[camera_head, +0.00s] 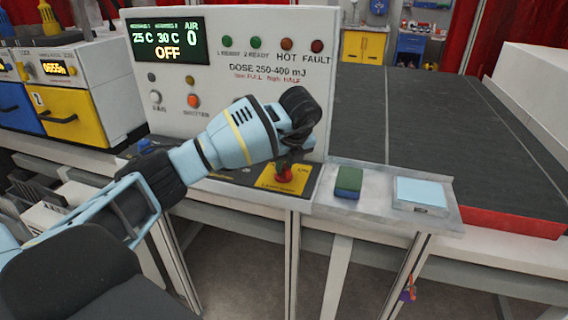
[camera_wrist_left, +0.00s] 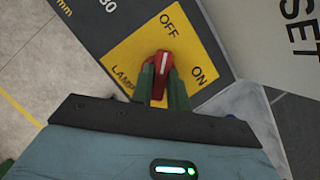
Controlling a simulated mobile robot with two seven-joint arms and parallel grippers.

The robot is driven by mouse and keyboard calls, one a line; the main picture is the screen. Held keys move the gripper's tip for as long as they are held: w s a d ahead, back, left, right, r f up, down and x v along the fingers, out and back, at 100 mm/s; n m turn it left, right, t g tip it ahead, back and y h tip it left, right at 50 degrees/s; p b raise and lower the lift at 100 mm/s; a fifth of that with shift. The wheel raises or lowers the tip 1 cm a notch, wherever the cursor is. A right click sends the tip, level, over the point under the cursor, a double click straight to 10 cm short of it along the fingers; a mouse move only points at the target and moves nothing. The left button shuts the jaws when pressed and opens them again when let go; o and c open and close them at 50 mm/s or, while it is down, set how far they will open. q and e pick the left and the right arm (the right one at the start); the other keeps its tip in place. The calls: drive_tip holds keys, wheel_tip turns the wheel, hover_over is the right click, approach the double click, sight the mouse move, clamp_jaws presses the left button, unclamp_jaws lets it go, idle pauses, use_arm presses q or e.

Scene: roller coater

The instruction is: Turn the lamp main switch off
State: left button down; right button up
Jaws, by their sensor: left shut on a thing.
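The lamp main switch is a red knob (camera_head: 284,175) on a yellow plate (camera_head: 272,186) at the front edge of the control panel. In the left wrist view the red knob (camera_wrist_left: 163,64) has a white line that points up, roughly toward the word OFF; the word ON is to the right. My left gripper (camera_wrist_left: 161,84) has its two green fingers on either side of the knob and is shut on it. In the head view my left gripper (camera_head: 285,164) reaches down onto the knob, partly hiding it. My right gripper is not in view.
A white control cabinet (camera_head: 240,105) stands just behind my left gripper, and its display (camera_head: 167,41) reads OFF. To the right are a green and blue block (camera_head: 348,184), a light blue pad (camera_head: 421,191) and a dark conveyor belt (camera_head: 450,120).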

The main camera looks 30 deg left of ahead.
use_arm(q)
drive_tip(key=shift+n, duration=0.4)
drive_tip(key=c, duration=1.4)
unclamp_jaws()
drive_tip(key=shift+o, duration=0.2)
drive_tip(key=v, duration=0.8)
drive_tip(key=shift+f, duration=0.15)
